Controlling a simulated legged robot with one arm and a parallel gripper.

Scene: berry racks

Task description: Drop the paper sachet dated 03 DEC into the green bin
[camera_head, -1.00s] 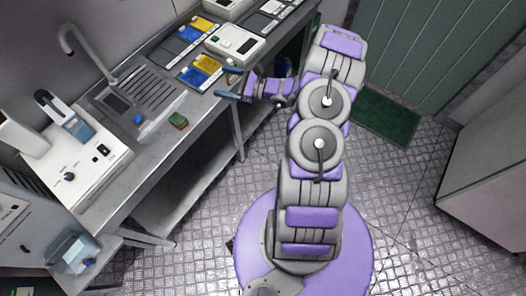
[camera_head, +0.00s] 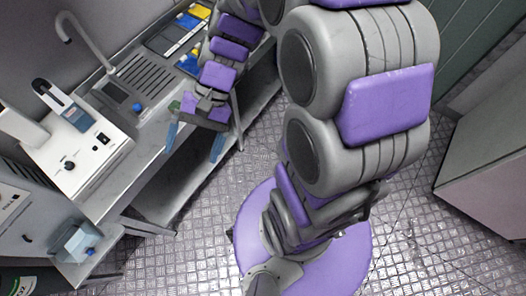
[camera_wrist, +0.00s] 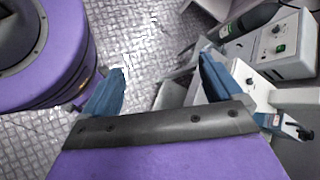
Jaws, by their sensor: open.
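My gripper (camera_head: 194,142) is open and empty, with its blue fingers pointing down in front of the bench edge. In the wrist view my gripper (camera_wrist: 163,66) has its fingers wide apart, with floor and bench parts beyond them. I cannot make out a paper sachet dated 03 DEC; no date is readable. A yellow flat item (camera_head: 200,11) and a blue flat item (camera_head: 188,20) lie on the far bench, too small to identify. I cannot make out a green bin; my arm hides part of the room.
A metal bench with a sink (camera_head: 118,95) runs along the left wall. A white instrument (camera_head: 85,140) stands on it. A clear container (camera_head: 77,243) sits lower left. A dark cylinder with a green label (camera_wrist: 250,20) shows in the wrist view.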

